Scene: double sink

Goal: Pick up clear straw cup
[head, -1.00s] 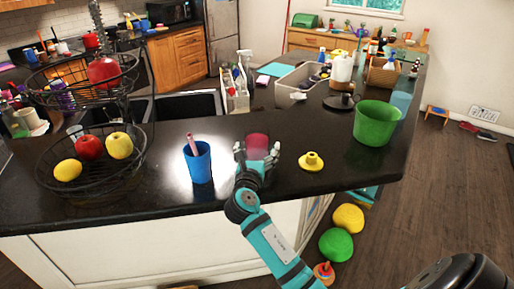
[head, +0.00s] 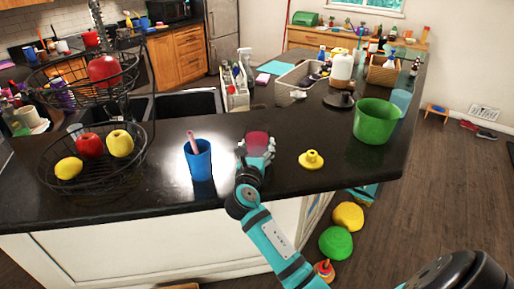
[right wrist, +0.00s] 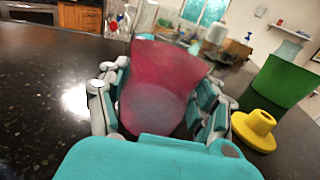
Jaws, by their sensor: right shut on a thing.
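A pink, see-through cup (right wrist: 165,85) stands upright between the fingers of my right gripper (right wrist: 163,108) in the right wrist view. The fingers are shut on its sides. In the head view the same cup (head: 257,140) shows above the right gripper (head: 255,152), low over or on the dark counter; I cannot tell which. No straw shows in it. A blue cup (head: 200,170) with a pink straw (head: 193,141) stands on the counter to the left. My left gripper is not in view.
A yellow lid-like piece (head: 311,160) lies right of the gripper. A green bucket (head: 374,123) stands farther right. A wire fruit basket (head: 112,172) is at the left. The sink (head: 187,104) lies behind, with a grey bin (head: 288,88) farther back.

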